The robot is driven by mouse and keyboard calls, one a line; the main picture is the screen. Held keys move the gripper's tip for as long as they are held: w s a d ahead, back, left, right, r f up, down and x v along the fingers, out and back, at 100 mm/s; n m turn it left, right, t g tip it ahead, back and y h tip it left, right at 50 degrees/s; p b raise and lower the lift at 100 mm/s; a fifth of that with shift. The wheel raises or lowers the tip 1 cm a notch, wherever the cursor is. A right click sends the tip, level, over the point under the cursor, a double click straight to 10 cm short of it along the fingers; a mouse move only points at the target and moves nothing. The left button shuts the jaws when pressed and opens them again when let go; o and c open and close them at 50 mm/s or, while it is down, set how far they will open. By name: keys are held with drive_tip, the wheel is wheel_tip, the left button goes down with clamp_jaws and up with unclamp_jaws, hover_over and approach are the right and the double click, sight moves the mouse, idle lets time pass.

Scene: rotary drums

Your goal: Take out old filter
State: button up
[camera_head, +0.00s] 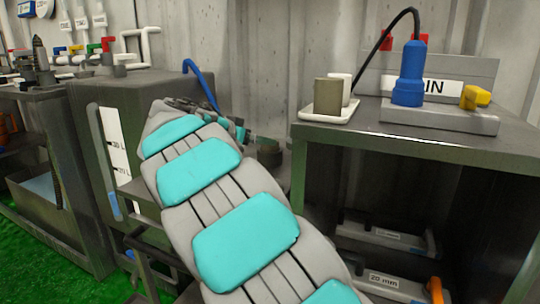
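No filter is clearly labelled as old in the head view. A grey-brown cylinder (327,97) stands upright on a white tray (325,117), and a white cylinder (343,86) stands close behind it. I cannot tell whether either is the old filter. My arm, with teal pads, reaches across the middle toward a dark box-like tank (156,85). My gripper (240,132) is at the arm's far end, near the tank's right side and left of the tray. It is mostly hidden by the arm, so its fingers and anything between them cannot be made out.
A dark table (400,140) on the right carries the tray and a blue upright device (410,75) with a black cable on a grey base. A yellow part (475,97) sits beside it. Grey cases (385,238) lie on shelves below. A bench (60,90) stands left.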

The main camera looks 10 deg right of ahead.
sight(270, 152)
drive_tip(key=shift+s+x, duration=0.25)
drive_tip(key=shift+x, duration=2.5)
drive_tip(key=shift+d+f, duration=0.1)
drive_tip(key=shift+d, duration=0.1)
drive_tip(key=shift+c, duration=0.4)
drive_tip(key=c, duration=1.4)
